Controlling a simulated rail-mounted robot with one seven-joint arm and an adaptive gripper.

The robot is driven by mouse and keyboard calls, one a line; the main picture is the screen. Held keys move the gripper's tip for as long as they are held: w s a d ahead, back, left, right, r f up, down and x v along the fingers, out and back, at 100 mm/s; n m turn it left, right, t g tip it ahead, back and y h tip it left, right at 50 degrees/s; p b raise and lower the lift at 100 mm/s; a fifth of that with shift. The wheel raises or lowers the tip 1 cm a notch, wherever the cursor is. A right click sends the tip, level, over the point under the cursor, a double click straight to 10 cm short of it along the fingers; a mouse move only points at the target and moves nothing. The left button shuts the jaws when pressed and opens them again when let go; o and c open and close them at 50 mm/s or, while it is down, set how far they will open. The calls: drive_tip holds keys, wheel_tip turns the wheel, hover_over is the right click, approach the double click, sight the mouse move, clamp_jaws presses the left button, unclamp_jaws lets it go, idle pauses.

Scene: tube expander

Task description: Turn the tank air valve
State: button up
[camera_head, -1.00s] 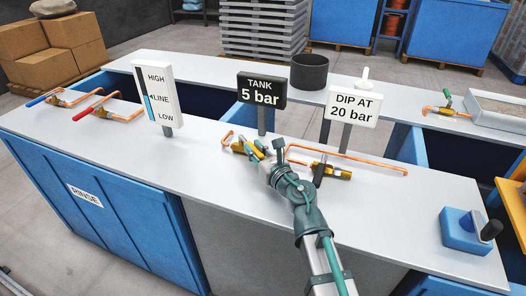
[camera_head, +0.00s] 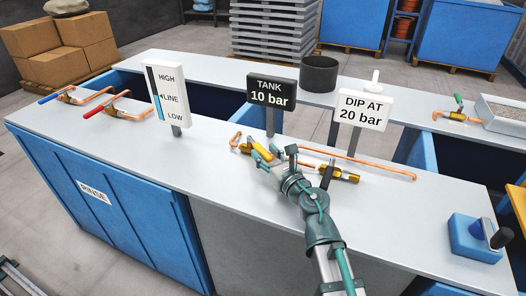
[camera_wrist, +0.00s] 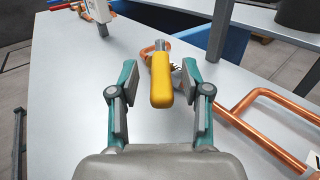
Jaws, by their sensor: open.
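The tank air valve has a yellow lever handle (camera_wrist: 161,82) on a brass body joined to a copper pipe (camera_head: 236,140). In the head view the yellow handle (camera_head: 262,152) shows just beyond my gripper. My gripper (camera_head: 268,161) is open above the counter. In the wrist view my gripper (camera_wrist: 156,85) has one teal-and-grey finger on each side of the yellow handle, with a visible gap on both sides. The black tank sign (camera_head: 271,92) behind the valve reads "TANK 10 bar".
A white sign (camera_head: 361,109) reads "DIP AT 20 bar". A second brass valve (camera_head: 343,174) with a black lever sits close on the right, with a long copper pipe (camera_head: 390,173). A level gauge (camera_head: 166,93) stands to the left.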

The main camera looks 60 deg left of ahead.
drive_tip(key=d, duration=1)
drive_tip(key=shift+s, duration=0.3)
